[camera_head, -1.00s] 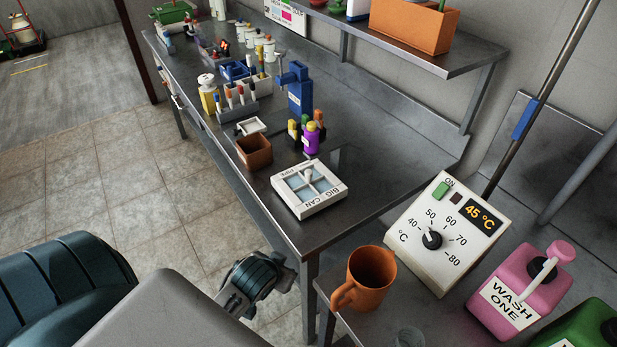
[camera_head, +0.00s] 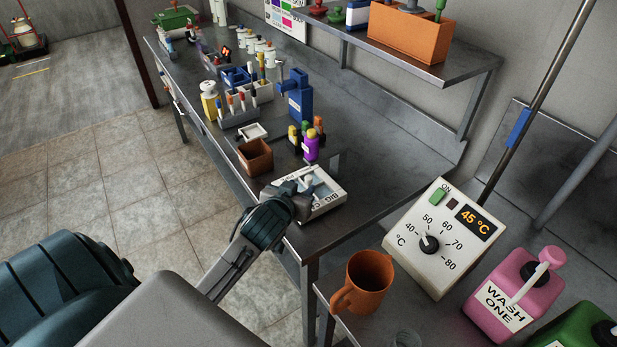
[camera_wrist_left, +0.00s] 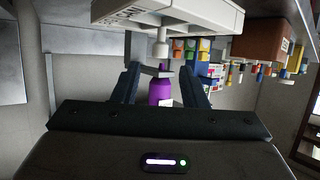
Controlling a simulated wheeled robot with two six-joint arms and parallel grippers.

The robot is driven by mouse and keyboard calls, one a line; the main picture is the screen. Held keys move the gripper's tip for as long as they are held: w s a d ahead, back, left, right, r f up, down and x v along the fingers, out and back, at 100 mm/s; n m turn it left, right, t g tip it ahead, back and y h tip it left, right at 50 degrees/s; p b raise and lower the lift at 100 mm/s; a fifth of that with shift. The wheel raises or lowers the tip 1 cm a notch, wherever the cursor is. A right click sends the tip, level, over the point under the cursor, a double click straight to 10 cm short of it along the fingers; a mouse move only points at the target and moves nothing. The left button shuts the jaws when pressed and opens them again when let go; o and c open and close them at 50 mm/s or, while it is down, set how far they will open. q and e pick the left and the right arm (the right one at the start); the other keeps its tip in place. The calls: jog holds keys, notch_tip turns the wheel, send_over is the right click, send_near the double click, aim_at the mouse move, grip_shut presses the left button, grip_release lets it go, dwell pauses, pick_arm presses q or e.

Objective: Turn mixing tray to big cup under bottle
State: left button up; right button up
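The mixing tray (camera_head: 327,199) is a square white frame with glassy compartments and a small raised knob, on the metal bench near its front corner. Lettering on its side is partly hidden by my left gripper (camera_head: 298,196), which is over its left part. In the left wrist view the tray (camera_wrist_left: 170,14) fills the top and its white knob (camera_wrist_left: 160,47) points down, just beyond the fingertips. The two fingers (camera_wrist_left: 160,78) are apart, with nothing visibly held. A purple bottle (camera_head: 311,147) stands behind the tray. My right gripper is not in view.
A brown open box (camera_head: 254,157) and a blue dispenser (camera_head: 298,95) stand behind the tray. An orange jug (camera_head: 369,281), a temperature controller (camera_head: 440,240) and a pink WASH ONE container (camera_head: 515,290) are at right. Bare bench lies right of the tray.

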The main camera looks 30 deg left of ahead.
aim_at(307, 181)
pick_arm(q)
jog(key=p+x, duration=0.1)
jog(key=x, duration=0.6)
jog(key=shift+w+a+f, duration=0.1)
jog(key=shift+w+f, duration=0.05)
jog(key=shift+w, duration=0.1)
grip_shut()
